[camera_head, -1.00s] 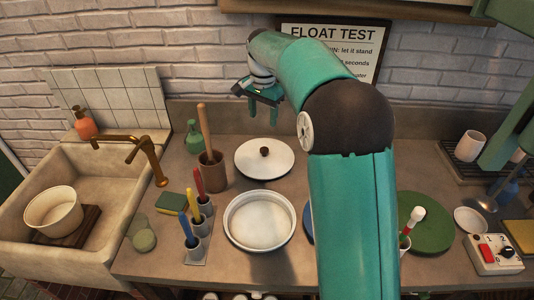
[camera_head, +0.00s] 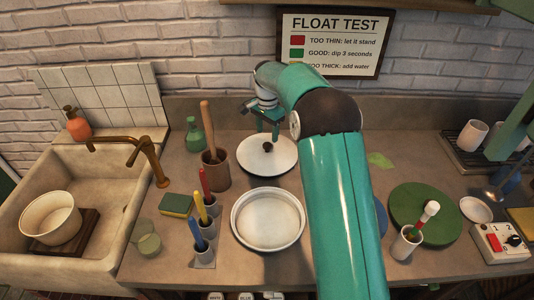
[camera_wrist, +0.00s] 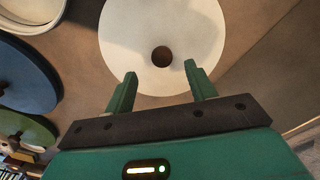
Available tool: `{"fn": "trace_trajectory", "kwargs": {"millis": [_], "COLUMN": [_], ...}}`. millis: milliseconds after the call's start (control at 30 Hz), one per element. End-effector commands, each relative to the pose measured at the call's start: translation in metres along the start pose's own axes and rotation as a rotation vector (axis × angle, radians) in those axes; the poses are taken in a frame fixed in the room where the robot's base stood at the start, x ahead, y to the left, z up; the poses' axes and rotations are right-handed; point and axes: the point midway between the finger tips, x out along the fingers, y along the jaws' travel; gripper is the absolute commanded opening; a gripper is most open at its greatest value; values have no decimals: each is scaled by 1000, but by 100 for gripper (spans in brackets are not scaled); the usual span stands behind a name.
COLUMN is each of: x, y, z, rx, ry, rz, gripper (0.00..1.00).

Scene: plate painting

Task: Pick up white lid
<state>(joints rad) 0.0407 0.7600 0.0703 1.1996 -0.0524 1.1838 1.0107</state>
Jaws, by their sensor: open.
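The white lid (camera_head: 257,160) lies flat on the counter, a round disc with a dark brown knob (camera_head: 267,147) at its centre. In the wrist view the lid (camera_wrist: 130,50) fills the upper middle, with the knob (camera_wrist: 162,57) just ahead of and between the fingertips. My gripper (camera_head: 267,134) is just above the lid near the knob. The wrist view shows my gripper (camera_wrist: 160,85) open and empty, its two green fingers apart. I cannot tell the exact height gap to the knob.
A white basin (camera_head: 268,246) stands just in front of the lid. A brown pot with a wooden handle (camera_head: 215,170) and a green bottle (camera_head: 194,135) stand to its left. A green round board (camera_head: 425,205) lies to the right. A brick wall rises behind.

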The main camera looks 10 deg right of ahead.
Motion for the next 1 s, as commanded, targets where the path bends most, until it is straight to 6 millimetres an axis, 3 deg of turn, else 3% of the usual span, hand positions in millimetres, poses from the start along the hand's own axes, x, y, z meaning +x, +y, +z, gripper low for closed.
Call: {"fn": "trace_trajectory", "kwargs": {"millis": [233, 500, 767, 1000], "x": [18, 57, 60, 60], "y": [-2, -4, -4, -4], "z": [-1, -3, -3, -3], "rx": [0, 1, 1, 1], "ry": [-1, -1, 0, 0], "rz": [1, 1, 0, 0], "gripper": [55, 55, 55, 8]}}
